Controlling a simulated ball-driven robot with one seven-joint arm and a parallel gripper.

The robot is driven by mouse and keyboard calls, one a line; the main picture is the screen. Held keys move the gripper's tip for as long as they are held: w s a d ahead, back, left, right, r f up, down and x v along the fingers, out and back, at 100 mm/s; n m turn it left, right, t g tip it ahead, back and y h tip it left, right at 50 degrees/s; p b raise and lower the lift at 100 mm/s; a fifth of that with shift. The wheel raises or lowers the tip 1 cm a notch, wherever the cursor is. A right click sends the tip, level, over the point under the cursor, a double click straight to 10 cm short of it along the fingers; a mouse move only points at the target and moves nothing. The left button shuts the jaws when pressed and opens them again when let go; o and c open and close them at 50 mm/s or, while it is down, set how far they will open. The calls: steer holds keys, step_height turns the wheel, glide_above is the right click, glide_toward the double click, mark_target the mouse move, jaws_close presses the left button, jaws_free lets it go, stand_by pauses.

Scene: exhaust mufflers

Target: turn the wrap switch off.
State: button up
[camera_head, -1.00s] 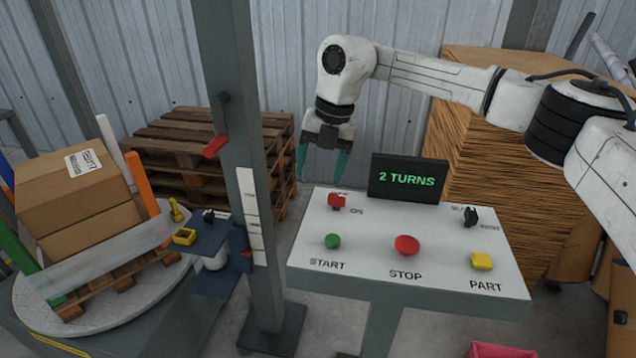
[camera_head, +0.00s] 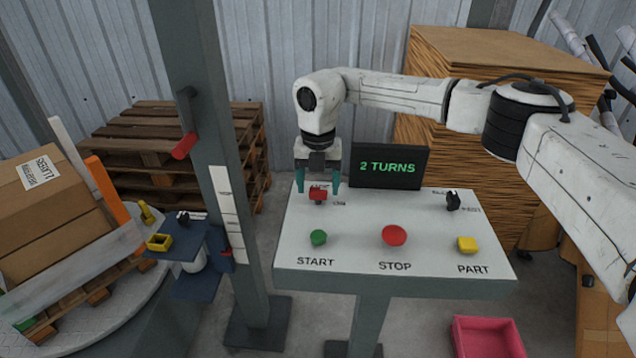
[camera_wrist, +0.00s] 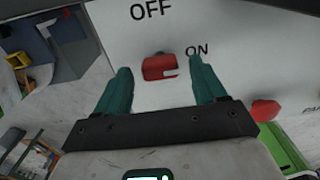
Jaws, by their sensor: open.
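The wrap switch (camera_head: 318,194) is a small red knob at the back left of the white control panel (camera_head: 352,218). In the wrist view the red switch (camera_wrist: 160,67) shows between and just beyond my two teal fingertips, with OFF printed above it and ON to its right. A pale mark on the knob lies at its right side, on the ON side. My gripper (camera_head: 318,184) is open over the switch, one finger on each side. It holds nothing, and I cannot tell whether a finger touches the knob.
The panel also bears a green START button (camera_head: 318,238), a red STOP button (camera_head: 394,236), a yellow PART button (camera_head: 467,244) and a black knob (camera_head: 453,200). The display (camera_head: 390,167) reads 2 TURNS and stands close right of my gripper. A grey post (camera_head: 205,140) rises at left.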

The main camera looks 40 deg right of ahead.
steer(key=shift+f, duration=0.3)
steer(key=shift+c, duration=0.4)
steer(key=c, duration=1)
